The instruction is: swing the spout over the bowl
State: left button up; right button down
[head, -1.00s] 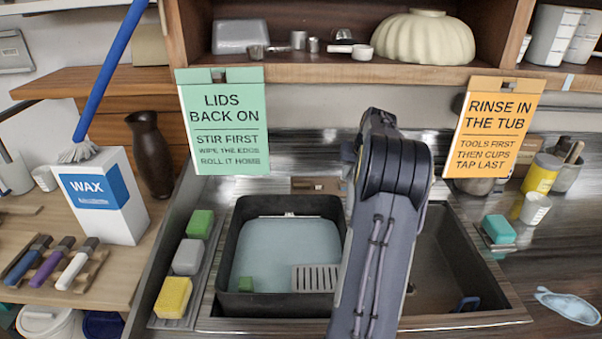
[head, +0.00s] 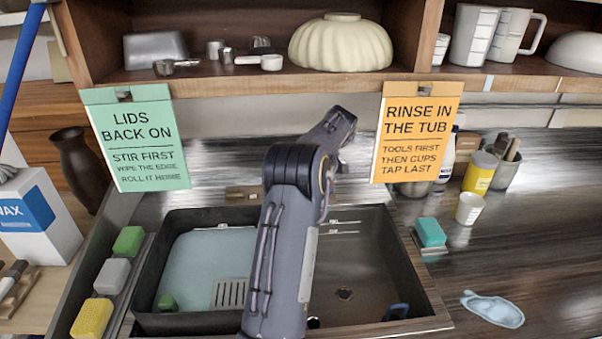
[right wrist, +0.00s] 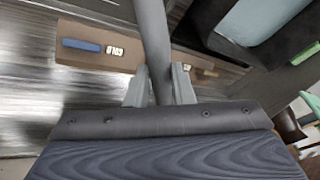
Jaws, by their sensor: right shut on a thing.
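In the right wrist view the spout (right wrist: 152,35), a dark grey tube, passes between the fingers of my right gripper (right wrist: 155,88), which is shut on it. In the head view my right arm hides the spout, and the fingers cannot be made out. The sink's right bowl (head: 365,250) is dark and empty around its drain, with a small blue thing near its front. A black tub (head: 150,275) with pale blue water sits on the left side of the sink. My left gripper is not in view.
The tap's brown base (right wrist: 85,48) carries a blue mark and a COLD label. A green LIDS BACK ON sign (head: 135,140) and an orange RINSE IN THE TUB sign (head: 416,135) hang from the shelf. Sponges (head: 112,278) line the left edge. A teal block (head: 431,232) lies right.

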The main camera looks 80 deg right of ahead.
jog(key=shift+s+d, duration=0.1)
dwell(0.4)
jog(key=c, duration=1.3)
grip_release()
jog(key=shift+o, duration=0.2)
